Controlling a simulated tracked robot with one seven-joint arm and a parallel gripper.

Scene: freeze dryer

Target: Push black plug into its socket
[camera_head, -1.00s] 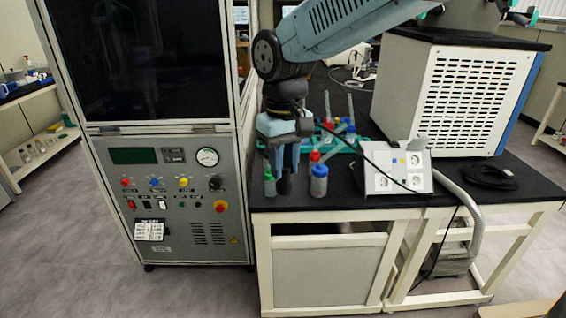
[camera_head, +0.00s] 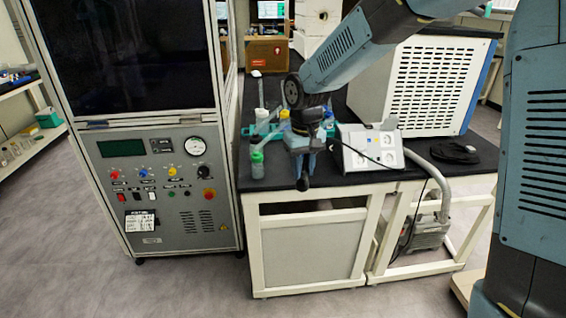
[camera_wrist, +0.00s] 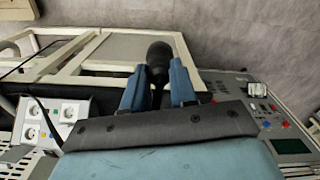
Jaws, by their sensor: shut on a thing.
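My gripper (camera_head: 303,168) hangs over the front edge of the black bench top, pointing down. It is shut on the black plug (camera_head: 303,184), which sticks out below the fingers. In the wrist view the plug's dark rounded end (camera_wrist: 159,54) shows beyond my two blue fingers (camera_wrist: 158,90). The socket box (camera_head: 372,148), grey with a sloped white face of several outlets, stands on the bench to the right of my gripper. It also shows at the left of the wrist view (camera_wrist: 60,118). The plug is apart from the box. Its prongs cannot be made out.
A green-capped bottle (camera_head: 257,164) stands just left of my gripper, with other bottles and a rack behind. A thin black cable (camera_head: 375,160) crosses the box face. The freeze dryer's control panel (camera_head: 160,185) is at left, a white vented unit (camera_head: 425,80) at right.

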